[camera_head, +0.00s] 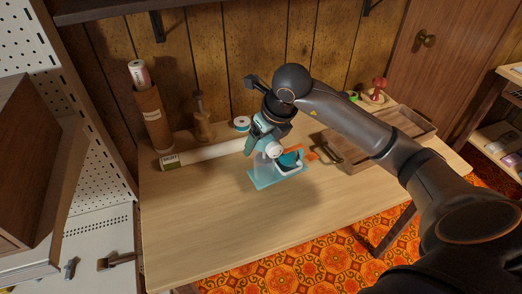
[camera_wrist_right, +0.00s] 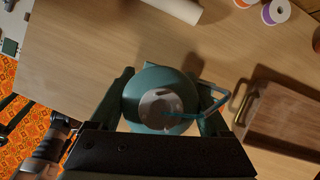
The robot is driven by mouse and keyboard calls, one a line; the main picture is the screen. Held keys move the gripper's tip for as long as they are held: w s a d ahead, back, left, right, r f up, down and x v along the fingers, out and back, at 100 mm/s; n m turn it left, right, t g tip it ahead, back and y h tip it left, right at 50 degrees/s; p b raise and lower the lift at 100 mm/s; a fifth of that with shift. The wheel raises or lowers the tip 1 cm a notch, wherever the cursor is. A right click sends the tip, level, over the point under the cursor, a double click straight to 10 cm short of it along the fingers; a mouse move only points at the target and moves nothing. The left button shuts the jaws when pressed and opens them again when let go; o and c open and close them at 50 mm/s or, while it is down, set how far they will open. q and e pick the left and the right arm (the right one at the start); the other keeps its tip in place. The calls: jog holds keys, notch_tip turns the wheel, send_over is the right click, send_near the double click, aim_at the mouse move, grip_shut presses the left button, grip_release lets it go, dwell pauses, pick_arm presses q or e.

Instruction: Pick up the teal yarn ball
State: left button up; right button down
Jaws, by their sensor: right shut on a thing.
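The teal yarn ball (camera_wrist_right: 138,84) shows in the wrist view as a round teal body with a pale grey disc at its middle. In the head view my right gripper (camera_head: 272,155) is over the middle of the table, among teal and white shapes that I cannot tell apart well. Whether the ball touches the table is unclear.
The wooden table (camera_head: 200,225) is bare at the front left. A white roll (camera_head: 212,154) lies behind the gripper, near a thread spool (camera_head: 241,124). A tall brown holder (camera_head: 154,116) stands at the back left. A wooden tray (camera_head: 408,124) is on the right.

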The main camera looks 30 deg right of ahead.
aim_at(288, 157)
jog(key=shift+w+d+f, duration=0.1)
jog(key=shift+w+f, duration=0.05)
jog(key=shift+f, duration=0.1)
jog(key=shift+w+d+f, duration=0.1)
jog(key=shift+w+f, duration=0.1)
jog(key=shift+f, duration=1.65)
grip_release()
jog(key=shift+f, duration=0.1)
